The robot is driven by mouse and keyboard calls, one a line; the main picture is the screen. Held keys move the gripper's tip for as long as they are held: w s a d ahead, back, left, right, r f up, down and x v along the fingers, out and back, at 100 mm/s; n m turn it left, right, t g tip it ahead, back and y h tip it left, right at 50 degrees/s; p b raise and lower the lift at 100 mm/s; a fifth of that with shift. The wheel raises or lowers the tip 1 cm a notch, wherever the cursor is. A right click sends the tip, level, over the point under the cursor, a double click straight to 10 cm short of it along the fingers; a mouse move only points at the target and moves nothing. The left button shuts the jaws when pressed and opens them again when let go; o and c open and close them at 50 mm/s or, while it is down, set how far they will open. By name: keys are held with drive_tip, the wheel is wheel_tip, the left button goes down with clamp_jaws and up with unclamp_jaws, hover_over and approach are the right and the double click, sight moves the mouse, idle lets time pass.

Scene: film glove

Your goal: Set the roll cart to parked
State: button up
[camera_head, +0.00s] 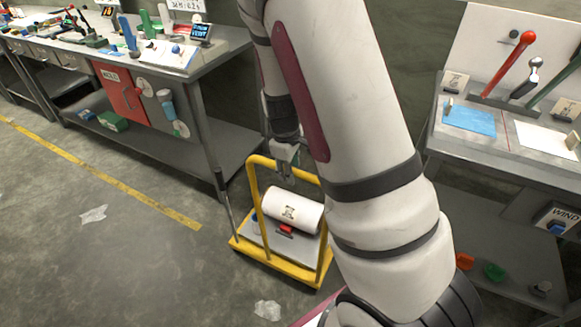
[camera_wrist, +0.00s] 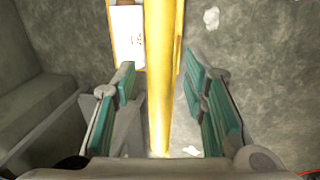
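The roll cart (camera_head: 256,243) is a yellow-framed cart on the floor in the middle of the head view. It carries a white roll (camera_head: 292,211) with a dark printed mark and has a red part (camera_head: 286,230) on its deck. My gripper (camera_head: 285,175) is at the cart's upper handle bar, partly hidden by my arm. In the wrist view, my gripper (camera_wrist: 160,85) is open, with teal pads either side of the yellow bar (camera_wrist: 160,110). Gaps show between the bar and both pads. The cart's right side is hidden behind my arm in the head view.
A grey workbench (camera_head: 205,66) with tools and a red panel (camera_head: 122,96) stands at the left. Another bench (camera_head: 438,150) with levers stands at the right. A dark lever (camera_head: 224,200) rises beside the cart's left. Open floor with a yellow line (camera_head: 120,178) lies at left.

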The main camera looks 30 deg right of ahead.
clamp_jaws()
drive_tip(key=shift+d, duration=0.1)
